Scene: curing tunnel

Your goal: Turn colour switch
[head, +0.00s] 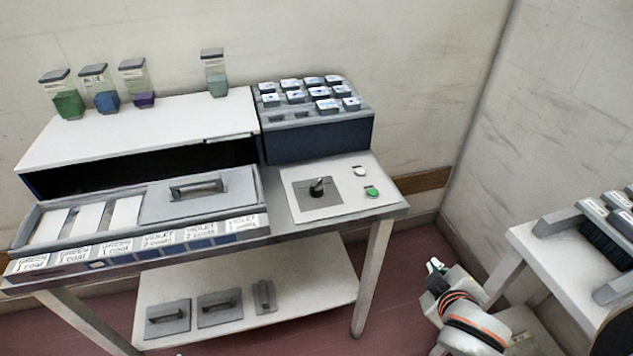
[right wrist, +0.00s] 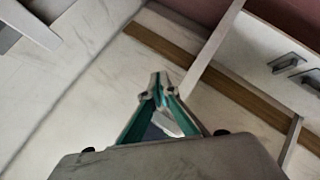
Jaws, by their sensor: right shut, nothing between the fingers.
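The colour switch (head: 317,187) is a black rotary knob on a grey square plate, on the right part of the table top (head: 292,214). A white button (head: 360,171) and a green button (head: 372,191) sit to its right. My right gripper (head: 434,265) is low at the right of the head view, beyond the table's right end and apart from the switch. In the right wrist view its fingertips (right wrist: 159,84) meet, with nothing between them. The switch is not visible in the right wrist view. My left gripper is not in view.
A dark blue block with several labelled pieces (head: 317,134) stands behind the switch. A white-topped tunnel (head: 150,127) with several colour samples is at left, with a lidded tray (head: 201,195) in front. Another table (head: 560,250) with brushes stands right.

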